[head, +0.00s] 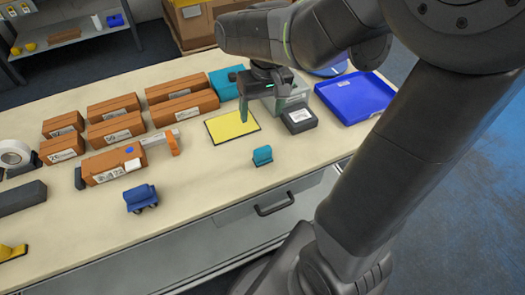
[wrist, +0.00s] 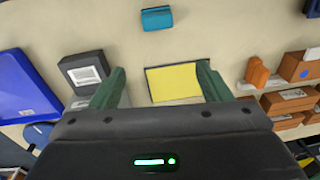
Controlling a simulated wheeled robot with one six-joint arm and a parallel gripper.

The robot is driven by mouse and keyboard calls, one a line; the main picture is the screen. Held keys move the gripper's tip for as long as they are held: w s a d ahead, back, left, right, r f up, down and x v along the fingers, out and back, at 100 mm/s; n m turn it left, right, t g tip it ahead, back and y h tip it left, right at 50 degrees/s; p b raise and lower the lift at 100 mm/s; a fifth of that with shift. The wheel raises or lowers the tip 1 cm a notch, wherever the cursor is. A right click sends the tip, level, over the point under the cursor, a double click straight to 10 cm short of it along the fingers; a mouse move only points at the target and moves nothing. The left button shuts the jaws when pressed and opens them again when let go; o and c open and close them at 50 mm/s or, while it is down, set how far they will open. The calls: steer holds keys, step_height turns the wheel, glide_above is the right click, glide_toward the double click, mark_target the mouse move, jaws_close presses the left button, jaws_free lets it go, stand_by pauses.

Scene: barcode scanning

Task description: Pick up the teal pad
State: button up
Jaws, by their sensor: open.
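The teal pad (head: 262,155) is a small teal block on the bench near its front edge, to the right of the middle in the head view. It also shows at the top of the wrist view (wrist: 157,18), lying apart from everything around it. My gripper (head: 244,108) hangs above the bench beside the yellow mat, behind the teal pad in the head view. In the wrist view its two green fingers (wrist: 158,85) stand wide apart with nothing between them, and the pad lies beyond their tips.
A yellow mat (head: 231,125) lies behind the pad. A dark box with a label (head: 298,117) and a blue tray (head: 356,97) stand to the right. Several brown boxes (head: 116,129) and a blue toy-like item (head: 141,198) are to the left. Bare bench surrounds the pad.

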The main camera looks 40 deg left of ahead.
mark_target(262, 150)
steer(key=shift+n+h, duration=0.3)
steer(key=shift+h, duration=0.2)
steer(key=f, duration=0.2)
steer(key=d+f, duration=0.1)
steer(key=f, duration=0.2)
steer(key=s+f, duration=0.1)
steer(key=f, duration=0.2)
steer(key=shift+s+d+f, duration=0.1)
steer(key=shift+d+f, duration=0.05)
steer(key=shift+d, duration=0.05)
steer(key=shift+s+f, duration=0.15)
steer(key=shift+f, duration=1.15)
steer(key=shift+s+f, duration=0.15)
steer(key=shift+f, duration=1.15)
steer(key=shift+c, duration=0.4)
steer(key=c, duration=1)
